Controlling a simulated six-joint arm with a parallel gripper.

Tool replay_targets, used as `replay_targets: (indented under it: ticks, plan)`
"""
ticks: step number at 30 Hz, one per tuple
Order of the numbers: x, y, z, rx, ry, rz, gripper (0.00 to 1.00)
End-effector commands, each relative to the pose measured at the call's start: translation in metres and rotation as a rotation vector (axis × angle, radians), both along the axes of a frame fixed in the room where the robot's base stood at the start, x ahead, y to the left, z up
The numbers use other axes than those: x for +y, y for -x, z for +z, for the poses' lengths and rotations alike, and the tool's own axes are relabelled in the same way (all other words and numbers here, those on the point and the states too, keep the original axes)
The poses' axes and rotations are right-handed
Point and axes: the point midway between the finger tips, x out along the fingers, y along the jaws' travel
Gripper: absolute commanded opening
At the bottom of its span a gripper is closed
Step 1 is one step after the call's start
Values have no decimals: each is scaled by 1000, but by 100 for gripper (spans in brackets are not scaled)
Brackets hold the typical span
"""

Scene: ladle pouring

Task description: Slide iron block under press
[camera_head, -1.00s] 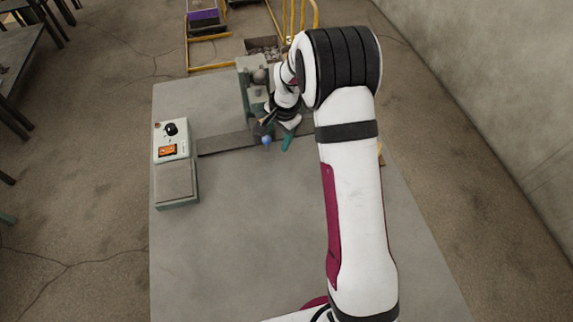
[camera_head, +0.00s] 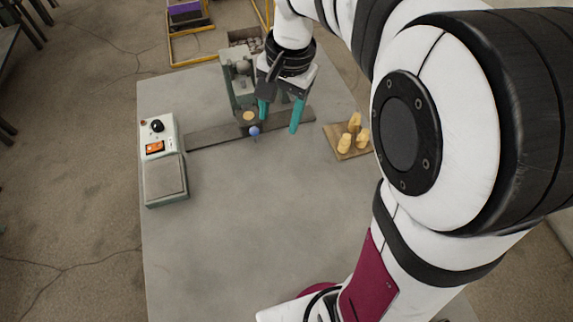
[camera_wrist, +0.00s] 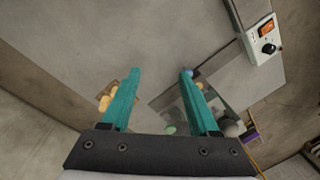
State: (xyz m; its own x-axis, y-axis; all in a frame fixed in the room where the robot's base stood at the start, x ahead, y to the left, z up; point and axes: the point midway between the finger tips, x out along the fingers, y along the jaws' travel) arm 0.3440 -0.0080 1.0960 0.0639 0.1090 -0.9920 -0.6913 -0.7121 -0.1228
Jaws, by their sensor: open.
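The green press (camera_head: 238,78) stands at the back of the grey table in the head view, partly behind my wrist. A dark flat strip (camera_head: 210,135) runs across the table at its foot. A small dark block with a tan round top (camera_head: 249,118) sits on the strip in front of the press, with a blue ball (camera_head: 254,131) at its front. I cannot tell for certain that this is the iron block. My gripper (camera_head: 278,121) is open, its teal fingers pointing down just right of the block, with nothing between them. The fingers (camera_wrist: 160,73) also show empty in the wrist view.
A scale-like box with a dial and orange display (camera_head: 159,145) stands at the left table edge. A wooden board (camera_head: 346,152) with yellowish pieces (camera_head: 354,122) lies right of my gripper. A bin (camera_head: 243,37) stands behind the table. The table's front middle is clear.

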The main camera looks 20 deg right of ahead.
Motion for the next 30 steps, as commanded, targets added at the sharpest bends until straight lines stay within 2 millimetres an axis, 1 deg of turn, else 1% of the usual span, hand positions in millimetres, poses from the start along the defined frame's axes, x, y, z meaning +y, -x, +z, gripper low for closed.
replay_targets:
  ticks: [3,8,9,12,16,20,24,26,30]
  plan:
    - [6,32,7,18,5,62,61]
    - [13,76,12,46,10,147,61]
    - [9,61,12,60,19,131,61]
    - [1,32,10,64,29,84,61]
    - [-8,-3,5,66,42,25,61]
    - [-18,-38,-4,68,57,-35,61]
    - [-30,-73,-18,70,72,-100,61]
    - [-35,-87,-25,71,78,-127,61]
    - [-47,-118,-46,72,92,-193,61]
